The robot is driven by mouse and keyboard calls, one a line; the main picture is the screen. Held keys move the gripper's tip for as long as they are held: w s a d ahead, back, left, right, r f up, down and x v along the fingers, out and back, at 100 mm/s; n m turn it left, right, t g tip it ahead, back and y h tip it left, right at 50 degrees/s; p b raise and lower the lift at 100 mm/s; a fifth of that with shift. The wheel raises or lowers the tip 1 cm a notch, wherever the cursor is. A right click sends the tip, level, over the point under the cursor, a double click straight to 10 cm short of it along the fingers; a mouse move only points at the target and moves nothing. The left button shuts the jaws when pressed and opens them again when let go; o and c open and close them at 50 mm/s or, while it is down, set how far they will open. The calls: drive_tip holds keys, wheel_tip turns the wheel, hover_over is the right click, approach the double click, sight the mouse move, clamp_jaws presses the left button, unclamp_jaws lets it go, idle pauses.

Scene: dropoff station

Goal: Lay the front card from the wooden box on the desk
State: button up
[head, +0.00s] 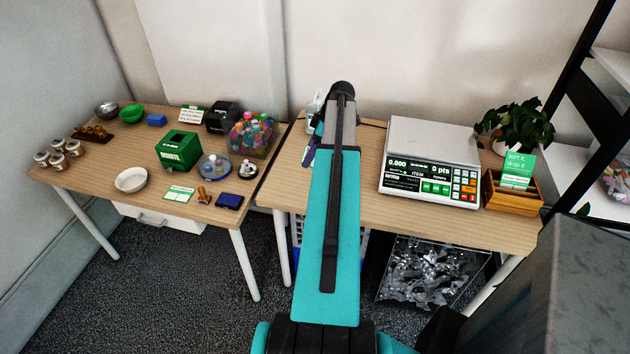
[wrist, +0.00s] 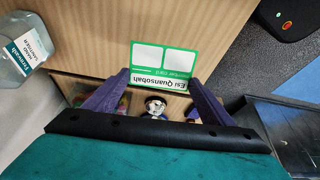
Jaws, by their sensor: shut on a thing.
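In the wrist view my gripper (wrist: 160,80) has its two purple fingers on either side of a white and green member card (wrist: 163,68), shut on its edges. The card bears the name Esi Quansobah, upside down in this view. Bare wood of the desk (wrist: 100,35) shows behind it; I cannot tell whether the card touches the desk. In the head view the desk (head: 370,197) is on the right, and my arm hides the card and most of my gripper. The wooden box (head: 513,207) stands at the desk's right end, with a green sign (head: 518,168) at it.
A scale (head: 430,160) stands left of the box, and a plant (head: 515,125) behind it. A sanitiser bottle (wrist: 25,45) is left of the card in the wrist view. The left table (head: 100,175) holds a green box (head: 180,152), bowls and jars. Bare wood lies before the scale.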

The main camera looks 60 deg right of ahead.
drive_tip(key=shift+f+b, duration=2.05)
drive_tip(key=shift+f, duration=2.45)
drive_tip(key=o, duration=0.8)
drive_tip(key=shift+o, duration=0.2)
drive_tip(key=shift+w, duration=0.1)
drive_tip(key=shift+w+a+r+p, duration=0.15)
drive_tip(key=shift+w+a+r, duration=0.3)
drive_tip(key=shift+w, duration=0.65)
drive_tip(key=shift+w+a+r+p, duration=0.15)
drive_tip(key=shift+w+a+r, duration=0.35)
drive_tip(key=shift+w, duration=0.65)
drive_tip(key=shift+w+a+r+p, duration=0.15)
drive_tip(key=shift+w+a+r, duration=0.3)
drive_tip(key=shift+w, duration=0.65)
